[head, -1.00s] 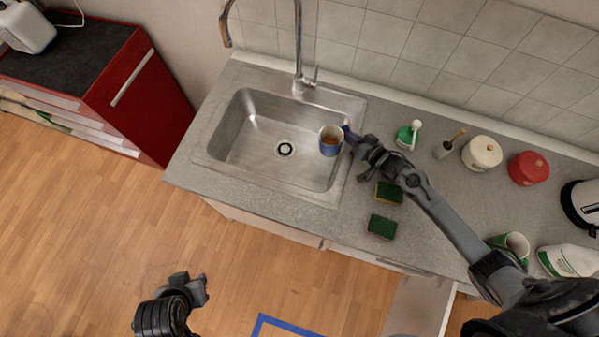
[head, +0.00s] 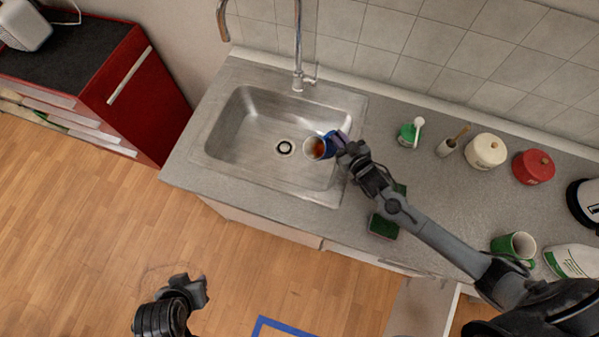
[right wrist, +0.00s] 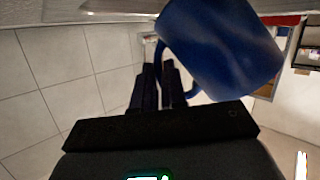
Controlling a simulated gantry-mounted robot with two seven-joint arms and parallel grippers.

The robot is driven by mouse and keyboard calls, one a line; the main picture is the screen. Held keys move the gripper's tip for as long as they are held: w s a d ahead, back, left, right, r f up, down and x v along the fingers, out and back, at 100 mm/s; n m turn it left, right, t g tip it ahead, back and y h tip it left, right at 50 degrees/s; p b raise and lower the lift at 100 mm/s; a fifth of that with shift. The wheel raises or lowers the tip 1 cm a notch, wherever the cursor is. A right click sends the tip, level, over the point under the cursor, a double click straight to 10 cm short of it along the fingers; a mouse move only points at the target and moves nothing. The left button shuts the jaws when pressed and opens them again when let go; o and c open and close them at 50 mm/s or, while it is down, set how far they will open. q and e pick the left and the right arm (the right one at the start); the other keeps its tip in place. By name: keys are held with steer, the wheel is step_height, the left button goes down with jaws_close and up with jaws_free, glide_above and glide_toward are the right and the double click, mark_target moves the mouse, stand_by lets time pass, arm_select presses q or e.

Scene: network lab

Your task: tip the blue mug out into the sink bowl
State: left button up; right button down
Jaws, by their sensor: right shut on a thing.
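The blue mug (head: 327,144) is held over the right part of the steel sink bowl (head: 240,150). It is tilted, its mouth turned to the left and toward the camera, with brown liquid showing inside. My right gripper (head: 342,140) is shut on the mug's handle side. In the right wrist view the mug (right wrist: 222,45) fills the upper middle, and its handle lies at the fingers (right wrist: 160,85). My left gripper (head: 193,287) hangs over the floor, in front of the counter; its jaw opening is not clear.
The tap (head: 299,50) stands behind the bowl. A green sponge (head: 383,227) lies right of the sink, partly under my right arm. A green-and-white bottle (head: 409,134), a brush pot (head: 447,147), a white jar (head: 485,151), a red jar (head: 533,167) and a green mug (head: 515,247) stand farther right.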

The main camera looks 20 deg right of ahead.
mark_target(326, 148)
steer(key=shift+a+f+n+b, duration=0.1)
steer(key=shift+a+n+b, duration=0.25)
steer(key=shift+n, duration=0.15)
steer(key=shift+s+a+n+t+h+b, duration=0.1)
steer(key=shift+a+n+t+h+b, duration=0.2)
steer(key=shift+n+h+b, duration=0.25)
steer(key=shift+a+r, duration=0.1)
steer(key=shift+r, duration=0.1)
steer(key=shift+s+a+r+n+t, duration=0.15)
steer(key=shift+a+r+n+t, duration=0.2)
steer(key=shift+r+n, duration=0.4)
steer(key=shift+a+f+h+b, duration=0.1)
steer(key=shift+f+h+b, duration=0.15)
steer(key=shift+b, duration=0.3)
arm_select(q)
step_height(326, 148, down, 4)
steer(key=shift+d, duration=0.1)
arm_select(e)
steer(key=shift+s+a+r+n, duration=0.1)
steer(key=shift+a+n, duration=0.05)
steer(key=shift+n, duration=0.15)
arm_select(q)
steer(key=shift+f+b, duration=0.5)
steer(key=shift+b, duration=0.15)
arm_select(e)
steer(key=shift+a+n, duration=0.3)
steer(key=shift+n, duration=0.1)
